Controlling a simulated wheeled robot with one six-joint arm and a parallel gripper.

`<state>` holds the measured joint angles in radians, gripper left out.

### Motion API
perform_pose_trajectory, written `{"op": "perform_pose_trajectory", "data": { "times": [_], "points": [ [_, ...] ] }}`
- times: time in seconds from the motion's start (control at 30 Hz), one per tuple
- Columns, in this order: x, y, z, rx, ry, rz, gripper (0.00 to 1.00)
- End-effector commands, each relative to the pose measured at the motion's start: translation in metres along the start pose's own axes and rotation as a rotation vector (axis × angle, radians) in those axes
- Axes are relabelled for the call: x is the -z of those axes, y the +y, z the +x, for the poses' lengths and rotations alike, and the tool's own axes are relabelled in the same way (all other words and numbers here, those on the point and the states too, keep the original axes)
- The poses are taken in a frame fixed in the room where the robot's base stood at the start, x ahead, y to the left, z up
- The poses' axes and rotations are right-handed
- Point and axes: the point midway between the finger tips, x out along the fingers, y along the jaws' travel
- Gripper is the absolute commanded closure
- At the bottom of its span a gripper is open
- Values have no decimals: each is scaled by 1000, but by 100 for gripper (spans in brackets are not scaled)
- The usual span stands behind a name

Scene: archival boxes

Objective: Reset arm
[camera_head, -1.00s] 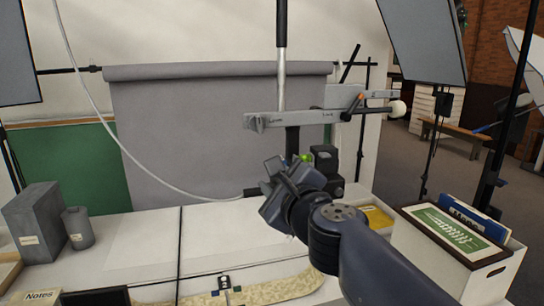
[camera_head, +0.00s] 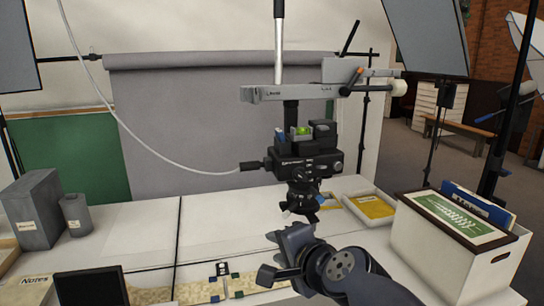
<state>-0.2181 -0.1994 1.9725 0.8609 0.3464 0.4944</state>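My gripper (camera_head: 276,256) is at the lower middle of the head view, over the front of the white table (camera_head: 226,232) and below the camera mount. Its fingers are dark and partly turned from view. I cannot make out whether they are open, and I see nothing clearly held.
A black camera mount (camera_head: 305,165) hangs from a grey horizontal arm above the table. A yellow item (camera_head: 372,206) lies in a tray. Grey boxes (camera_head: 36,210) stand at the left. A patterned strip (camera_head: 196,292) and dark frame lie in front.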

Motion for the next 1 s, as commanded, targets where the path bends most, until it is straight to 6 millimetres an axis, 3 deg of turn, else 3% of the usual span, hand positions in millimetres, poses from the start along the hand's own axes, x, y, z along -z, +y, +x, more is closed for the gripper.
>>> {"op": "perform_pose_trajectory", "data": {
  "times": [0.3, 0.6, 1.0],
  "points": [
    [-6, 66, 4, -139, -34, -216, 67],
    [-8, 113, 1, -251, -68, -375, 67],
    [-8, 128, -1, -289, -80, -428, 67]
  ]
}}
